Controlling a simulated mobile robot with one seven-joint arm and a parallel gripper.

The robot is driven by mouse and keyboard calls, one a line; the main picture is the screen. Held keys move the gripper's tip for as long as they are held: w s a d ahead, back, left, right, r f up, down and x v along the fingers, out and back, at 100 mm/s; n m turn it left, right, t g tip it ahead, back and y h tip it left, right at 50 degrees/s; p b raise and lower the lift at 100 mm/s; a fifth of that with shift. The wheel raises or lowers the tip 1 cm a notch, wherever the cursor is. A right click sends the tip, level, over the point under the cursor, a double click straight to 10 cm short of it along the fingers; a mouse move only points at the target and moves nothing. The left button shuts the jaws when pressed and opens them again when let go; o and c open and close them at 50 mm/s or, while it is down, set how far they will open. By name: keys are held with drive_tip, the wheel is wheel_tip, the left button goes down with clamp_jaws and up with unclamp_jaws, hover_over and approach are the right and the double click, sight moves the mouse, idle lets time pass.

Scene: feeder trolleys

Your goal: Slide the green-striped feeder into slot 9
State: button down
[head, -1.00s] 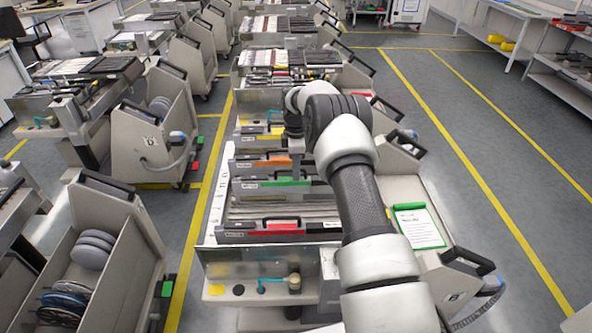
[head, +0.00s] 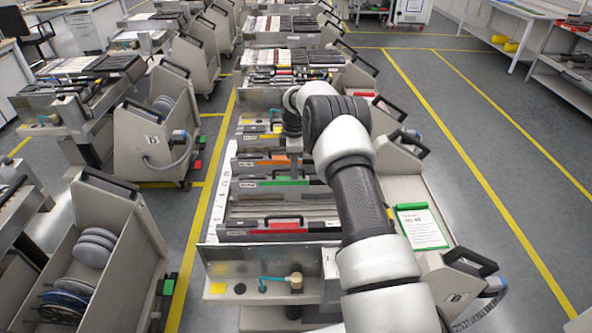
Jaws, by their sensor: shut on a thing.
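The green-striped feeder (head: 280,182) is a long grey piece with a green band and a black handle, lying across the near trolley's slotted bed. My gripper (head: 294,172) reaches down from the wrist to its handle and is shut on it. The fingertips are small and partly hidden. A strip with numbers (head: 220,195) runs along the bed's left edge, but I cannot read which one is slot 9. Whether the feeder is seated or raised is not clear.
An orange-striped feeder (head: 270,162) lies beyond the green one and a red-striped feeder (head: 275,226) lies nearer me. Bare bed (head: 270,208) shows between green and red. A clipboard (head: 422,227) lies on the trolley's right side. Floor aisles are open on both sides.

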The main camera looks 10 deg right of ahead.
drive_tip(key=shift+w+a+r, duration=0.15)
drive_tip(key=shift+w+a, duration=0.1)
drive_tip(key=shift+a, duration=0.5)
drive_tip(key=c, duration=1.7)
unclamp_jaws()
drive_tip(key=shift+c, duration=0.2)
drive_tip(key=shift+s+f, duration=0.15)
drive_tip(key=shift+f, duration=0.05)
drive_tip(key=s+a+r+m+t+p, duration=0.1)
drive_tip(key=s+r+m, duration=0.15)
drive_tip(key=r, duration=1.35)
drive_tip(key=s+a+r+m+p, duration=0.1)
drive_tip(key=s+r+p, duration=0.15)
drive_tip(key=r, duration=1.25)
drive_tip(key=s+r+m+t+p, duration=0.15)
drive_tip(key=s+r+m, duration=0.25)
drive_tip(key=s+r, duration=0.75)
drive_tip(key=s+f+m+t+p, duration=0.2)
drive_tip(key=s+m, duration=0.6)
drive_tip(key=s, duration=1.8)
drive_tip(key=shift+s+a+f+t+p, duration=0.15)
drive_tip(key=shift+s+f+t+p, duration=0.05)
drive_tip(key=shift+t+p, duration=0.4)
